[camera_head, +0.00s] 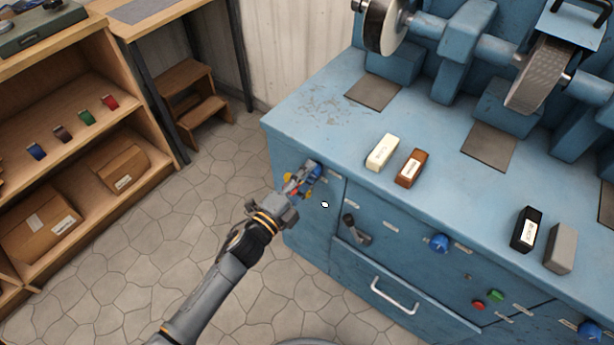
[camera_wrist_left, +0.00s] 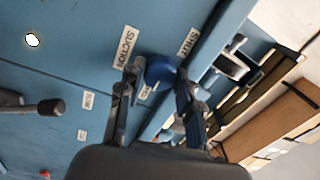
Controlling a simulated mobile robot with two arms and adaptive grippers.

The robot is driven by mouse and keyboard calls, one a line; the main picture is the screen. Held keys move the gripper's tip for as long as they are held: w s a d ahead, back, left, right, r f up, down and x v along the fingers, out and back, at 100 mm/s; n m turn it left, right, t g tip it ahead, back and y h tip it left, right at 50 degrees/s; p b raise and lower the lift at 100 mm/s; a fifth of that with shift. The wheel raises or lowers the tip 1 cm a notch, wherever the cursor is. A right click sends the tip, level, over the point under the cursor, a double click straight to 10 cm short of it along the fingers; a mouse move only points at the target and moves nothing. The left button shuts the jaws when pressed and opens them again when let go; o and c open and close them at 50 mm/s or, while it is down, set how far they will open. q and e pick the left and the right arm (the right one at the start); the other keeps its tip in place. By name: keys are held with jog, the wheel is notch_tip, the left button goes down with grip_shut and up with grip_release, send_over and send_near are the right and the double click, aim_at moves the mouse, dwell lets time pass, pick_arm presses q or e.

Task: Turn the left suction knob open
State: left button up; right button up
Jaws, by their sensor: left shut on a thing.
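The left suction knob is a round blue knob (camera_head: 315,170) on the front of the blue machine cabinet (camera_head: 300,125), near its left corner. My left gripper (camera_head: 306,178) is at the knob, with its fingers closed around it. In the left wrist view the knob (camera_wrist_left: 160,70) sits between the two fingertips (camera_wrist_left: 160,88). A "SUCTION" label (camera_wrist_left: 126,47) is beside it, and a "SHUT" label (camera_wrist_left: 188,43) is on the other side. Another small label is partly hidden below the knob. The exact turn of the knob cannot be told. My right gripper is not in view.
A dark lever (camera_head: 356,230) and another blue knob (camera_head: 439,242) are further right on the cabinet front, above a drawer handle (camera_head: 394,296). Red (camera_head: 478,305) and green buttons (camera_head: 495,295) are lower right. Polishing bars (camera_head: 381,152) lie on top. A wooden shelf (camera_head: 75,150) stands left across open floor.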

pick_arm(q)
jog(key=shift+f, duration=0.1)
dwell(0.3)
jog(key=o, duration=1.2)
jog(key=shift+c, duration=0.2)
jog(key=v, duration=1.2)
